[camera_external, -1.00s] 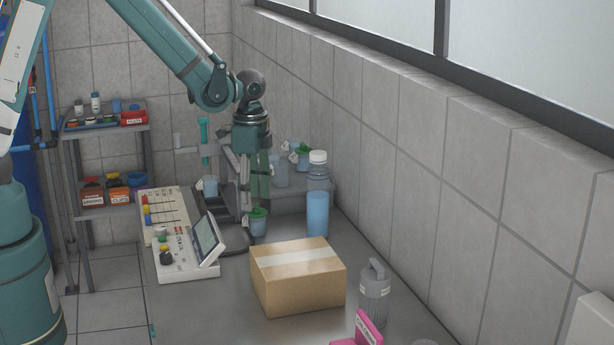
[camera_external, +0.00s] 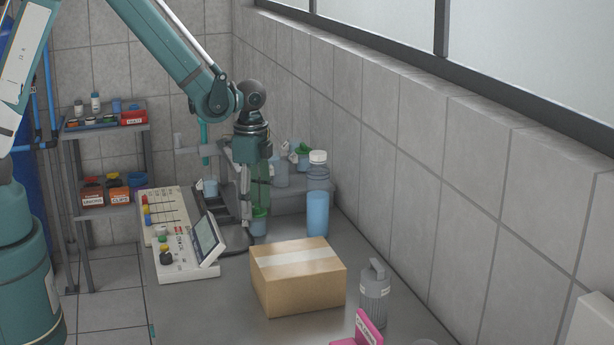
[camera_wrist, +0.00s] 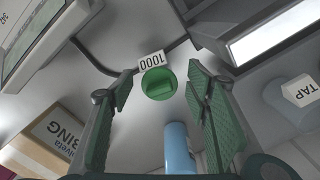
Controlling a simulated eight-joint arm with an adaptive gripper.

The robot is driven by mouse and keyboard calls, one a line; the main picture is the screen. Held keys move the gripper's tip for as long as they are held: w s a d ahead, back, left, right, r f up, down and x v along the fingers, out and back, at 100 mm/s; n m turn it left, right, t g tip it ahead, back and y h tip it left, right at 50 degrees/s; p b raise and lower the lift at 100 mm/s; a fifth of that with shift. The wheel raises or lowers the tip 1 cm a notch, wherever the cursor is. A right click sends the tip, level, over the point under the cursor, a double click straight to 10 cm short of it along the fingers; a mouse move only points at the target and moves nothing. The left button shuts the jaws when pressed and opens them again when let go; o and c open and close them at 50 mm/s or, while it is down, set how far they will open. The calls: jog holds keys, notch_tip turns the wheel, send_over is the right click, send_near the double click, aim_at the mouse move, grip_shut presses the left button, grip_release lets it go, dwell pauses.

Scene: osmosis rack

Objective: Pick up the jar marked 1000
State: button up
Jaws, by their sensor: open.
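The jar marked 1000 has a green lid (camera_wrist: 158,84) and a white tag (camera_wrist: 151,60) reading 1000, upside down in the wrist view. In the external view the jar (camera_external: 258,228) stands on the bench beside the control panel, partly hidden by my fingers. My gripper (camera_external: 258,204) points down just above the jar. In the wrist view my gripper (camera_wrist: 161,80) is open, with one green-padded finger on each side of the lid and visible gaps. Whether the fingertips reach below the lid I cannot tell.
A clear bottle of blue liquid (camera_external: 317,212) stands close to the right. A cardboard box (camera_external: 298,282) sits in front. The control panel with its tilted screen (camera_external: 207,240) is at left. A grey step with several other jars (camera_external: 300,197) is behind.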

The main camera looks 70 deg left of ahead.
aim_at(254, 213)
jog(key=shift+f, duration=0.1)
jog(key=shift+f, duration=2.5)
jog(key=c, duration=1)
